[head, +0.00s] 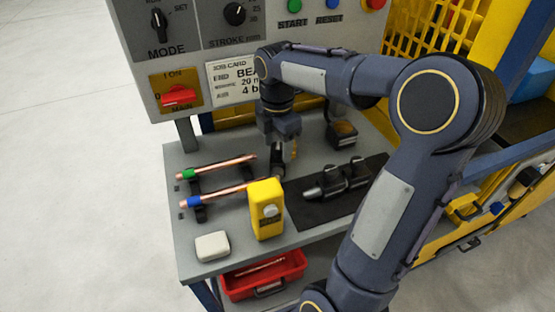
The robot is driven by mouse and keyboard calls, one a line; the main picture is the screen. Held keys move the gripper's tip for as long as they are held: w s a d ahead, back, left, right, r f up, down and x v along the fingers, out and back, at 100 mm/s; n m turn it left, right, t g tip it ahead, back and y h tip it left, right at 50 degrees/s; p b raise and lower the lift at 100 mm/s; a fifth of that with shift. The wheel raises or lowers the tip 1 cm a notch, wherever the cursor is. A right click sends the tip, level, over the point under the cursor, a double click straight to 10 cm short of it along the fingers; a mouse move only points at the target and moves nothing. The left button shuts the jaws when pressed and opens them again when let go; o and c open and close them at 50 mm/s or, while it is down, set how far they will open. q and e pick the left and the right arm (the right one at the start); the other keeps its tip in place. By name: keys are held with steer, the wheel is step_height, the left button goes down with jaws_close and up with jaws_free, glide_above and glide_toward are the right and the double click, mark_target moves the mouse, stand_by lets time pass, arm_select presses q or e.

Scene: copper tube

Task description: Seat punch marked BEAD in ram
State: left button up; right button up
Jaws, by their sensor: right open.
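My right gripper (285,155) points down over the middle of the grey bench, its fingers open and partly hidden by its own body. Several dark and steel punches (335,182) stand or lie on a black mat (310,214) to its right; their markings are too small to read, so I cannot tell which one is marked BEAD. A dark machine part (342,132) with an amber patch stands behind the gripper; I cannot tell whether it is the ram. My left gripper is not in view.
Two copper tubes (222,166) with green and blue ends lie on supports at left. A yellow box (265,209) and a white block (212,246) stand at the front. A control panel (200,60) rises behind; a red bin (264,275) sits below.

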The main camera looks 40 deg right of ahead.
steer(key=shift+f, duration=0.65)
jaws_close()
steer(key=shift+r, duration=0.15)
stand_by(0.8)
